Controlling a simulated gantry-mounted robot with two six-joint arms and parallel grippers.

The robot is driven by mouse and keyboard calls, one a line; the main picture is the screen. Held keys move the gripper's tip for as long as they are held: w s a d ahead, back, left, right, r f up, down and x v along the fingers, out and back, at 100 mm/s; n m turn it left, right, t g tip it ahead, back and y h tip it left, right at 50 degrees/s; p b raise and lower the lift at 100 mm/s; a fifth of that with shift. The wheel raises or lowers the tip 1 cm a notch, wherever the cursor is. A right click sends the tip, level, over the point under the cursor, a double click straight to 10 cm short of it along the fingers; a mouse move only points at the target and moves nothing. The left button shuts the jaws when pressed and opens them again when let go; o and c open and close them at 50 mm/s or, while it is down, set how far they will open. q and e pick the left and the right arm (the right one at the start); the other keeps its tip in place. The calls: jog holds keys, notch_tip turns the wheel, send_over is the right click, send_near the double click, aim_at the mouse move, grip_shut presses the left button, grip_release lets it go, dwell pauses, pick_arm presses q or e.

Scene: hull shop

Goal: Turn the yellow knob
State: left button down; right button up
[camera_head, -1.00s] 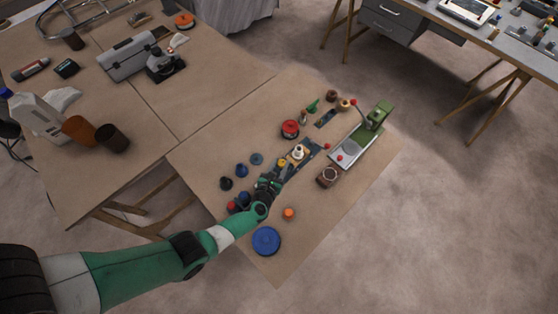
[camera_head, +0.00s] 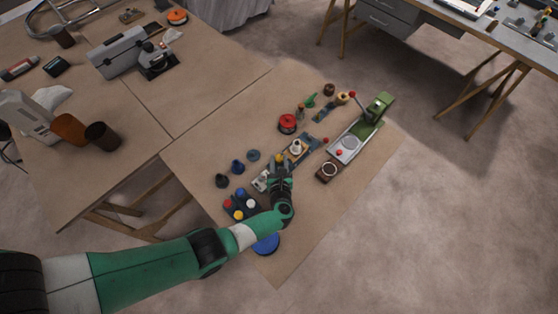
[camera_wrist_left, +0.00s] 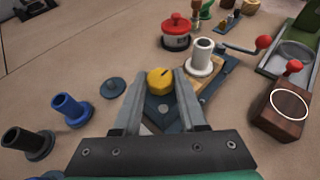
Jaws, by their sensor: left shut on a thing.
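The yellow knob (camera_wrist_left: 160,79) has a dark line on its top. It stands on a dark base plate and sits between the two fingers of my left gripper (camera_wrist_left: 158,88) in the left wrist view. The fingers are shut on it from both sides. In the head view the knob (camera_head: 280,158) shows just past the tips of my left gripper (camera_head: 279,166), whose arm comes in from the left. The gripper hides part of the knob's plate. My right gripper is in neither view.
A white spool (camera_wrist_left: 201,57) and a red-lidded pot (camera_wrist_left: 176,32) stand beyond the knob. Blue (camera_wrist_left: 70,109) and black (camera_wrist_left: 27,142) posts stand left. A wooden block with a red knob (camera_wrist_left: 285,108) stands right. A button box (camera_head: 241,205) lies left of my gripper.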

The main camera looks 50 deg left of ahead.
pick_arm(q)
jog(key=shift+c, duration=2.3)
grip_release()
jog(key=shift+s+d+r+p, duration=0.15)
jog(key=shift+d+r+p, duration=0.1)
jog(key=shift+p, duration=0.05)
jog(key=p+v, duration=0.4)
jog(key=v, duration=0.7)
jog(key=shift+f, duration=0.15)
